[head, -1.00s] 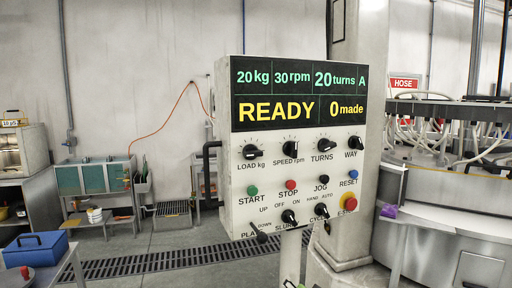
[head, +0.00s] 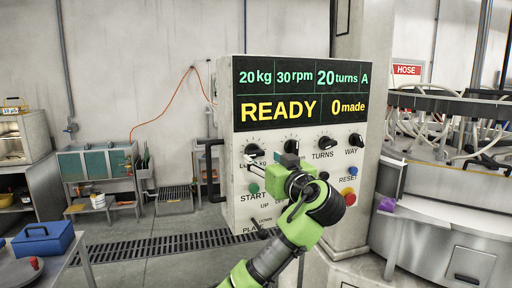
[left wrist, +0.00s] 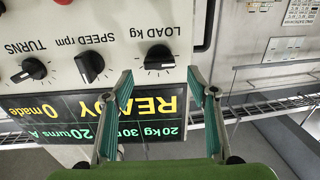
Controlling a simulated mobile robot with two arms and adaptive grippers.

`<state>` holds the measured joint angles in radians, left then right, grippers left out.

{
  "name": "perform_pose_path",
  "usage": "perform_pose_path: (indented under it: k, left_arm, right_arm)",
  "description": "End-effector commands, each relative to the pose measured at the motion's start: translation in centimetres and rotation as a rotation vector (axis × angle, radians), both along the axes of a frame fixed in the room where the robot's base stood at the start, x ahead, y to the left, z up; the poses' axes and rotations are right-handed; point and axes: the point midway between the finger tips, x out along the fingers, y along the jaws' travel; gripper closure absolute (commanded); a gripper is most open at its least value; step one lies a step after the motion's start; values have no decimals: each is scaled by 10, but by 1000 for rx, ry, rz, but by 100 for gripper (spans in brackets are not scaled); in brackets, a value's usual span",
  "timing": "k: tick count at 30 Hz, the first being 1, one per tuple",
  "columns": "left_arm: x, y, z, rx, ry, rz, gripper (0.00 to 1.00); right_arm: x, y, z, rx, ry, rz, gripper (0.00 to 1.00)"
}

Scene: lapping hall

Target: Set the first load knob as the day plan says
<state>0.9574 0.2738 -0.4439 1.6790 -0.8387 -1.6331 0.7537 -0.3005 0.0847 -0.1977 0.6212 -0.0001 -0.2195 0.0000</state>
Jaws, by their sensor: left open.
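The LOAD kg knob (head: 254,150) is black and sits at the upper left of the white control panel (head: 232,214). In the left wrist view the panel is upside down, and the knob (left wrist: 159,57) shows just beyond the space between my fingertips. My left gripper (head: 253,165) is in front of the panel, just below the knob; it is open and empty in the left wrist view (left wrist: 160,80). The display (head: 300,92) reads 20 kg, 30 rpm, 20 turns, A, READY, 0 made. My right gripper is not in view. No readable day plan shows.
The SPEED knob (left wrist: 90,66) and TURNS knob (left wrist: 34,70) are beside the load knob. My left arm hides several lower controls. A blue toolbox (head: 43,240) is at far left; a hose machine stands at right.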

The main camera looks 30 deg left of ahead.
Motion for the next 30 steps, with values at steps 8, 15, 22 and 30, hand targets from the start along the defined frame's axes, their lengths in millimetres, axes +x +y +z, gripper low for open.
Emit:
perform_pose_path:
  k: [8, 15, 22, 30]
  left_arm:
    - [28, 41, 2, 1, 3, 1, 47]
    - [36, 52, 0, 0, 1, -1, 47]
    - [37, 52, -1, 0, 1, -2, 47]
    - [36, 51, -1, 0, 1, -2, 86]
  right_arm:
    - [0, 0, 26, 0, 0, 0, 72]
    - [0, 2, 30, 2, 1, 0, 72]
    - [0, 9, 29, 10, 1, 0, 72]
    - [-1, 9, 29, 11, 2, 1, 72]
